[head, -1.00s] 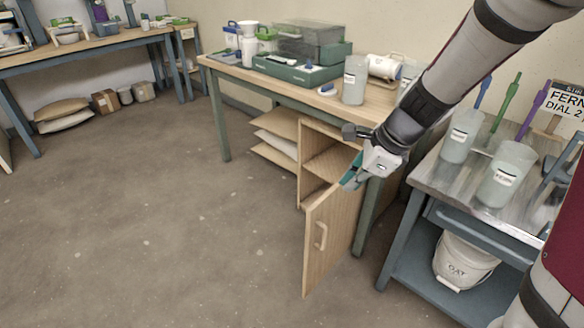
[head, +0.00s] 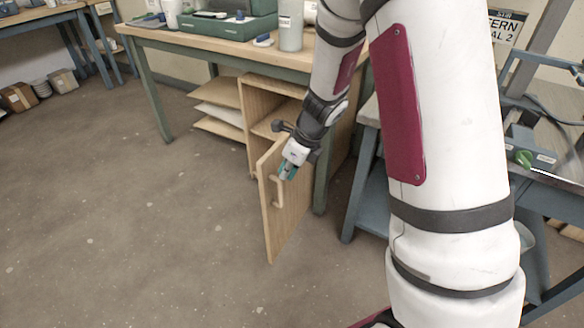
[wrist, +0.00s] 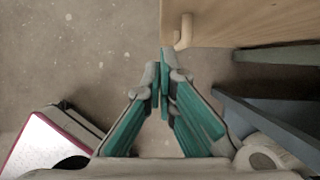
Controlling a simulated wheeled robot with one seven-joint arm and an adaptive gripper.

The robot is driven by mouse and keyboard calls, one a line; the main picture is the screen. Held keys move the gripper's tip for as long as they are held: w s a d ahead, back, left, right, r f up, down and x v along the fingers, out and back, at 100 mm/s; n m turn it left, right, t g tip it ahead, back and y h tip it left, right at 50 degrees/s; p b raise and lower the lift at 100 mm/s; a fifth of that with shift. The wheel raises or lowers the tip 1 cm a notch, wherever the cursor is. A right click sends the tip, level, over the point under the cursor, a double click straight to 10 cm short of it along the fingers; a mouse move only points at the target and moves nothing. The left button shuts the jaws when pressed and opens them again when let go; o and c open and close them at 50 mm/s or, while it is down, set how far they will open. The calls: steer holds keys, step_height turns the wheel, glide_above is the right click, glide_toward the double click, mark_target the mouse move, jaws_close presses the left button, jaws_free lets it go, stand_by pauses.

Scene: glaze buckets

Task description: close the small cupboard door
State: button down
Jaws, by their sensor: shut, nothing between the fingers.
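The small cupboard door (head: 287,222) is pale wood and stands open, swung out from the wooden cupboard (head: 257,135) under the workbench. My gripper (head: 288,172) is shut and empty, at the door's upper part close to the handle, and hides some of the door. In the wrist view the fingertips (wrist: 164,68) lie just below the edge of the door (wrist: 245,22), with the handle (wrist: 184,32) slightly up and right. I cannot tell whether they touch the door.
The workbench (head: 215,42) stands above the cupboard, with open shelves (head: 220,115) at left. A blue-grey cart (head: 365,185) stands close on the right, partly hidden by my arm. The floor (head: 130,220) to the left of the door is clear.

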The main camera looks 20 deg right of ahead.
mark_target(271, 169)
steer(key=shift+w+a+f, duration=0.25)
steer(key=shift+w+a, duration=0.45)
steer(key=shift+w, duration=0.15)
steer(key=shift+w+a+f, duration=0.25)
steer(key=shift+w+a, duration=0.45)
steer(key=shift+w, duration=0.15)
steer(key=shift+w+a, duration=0.1)
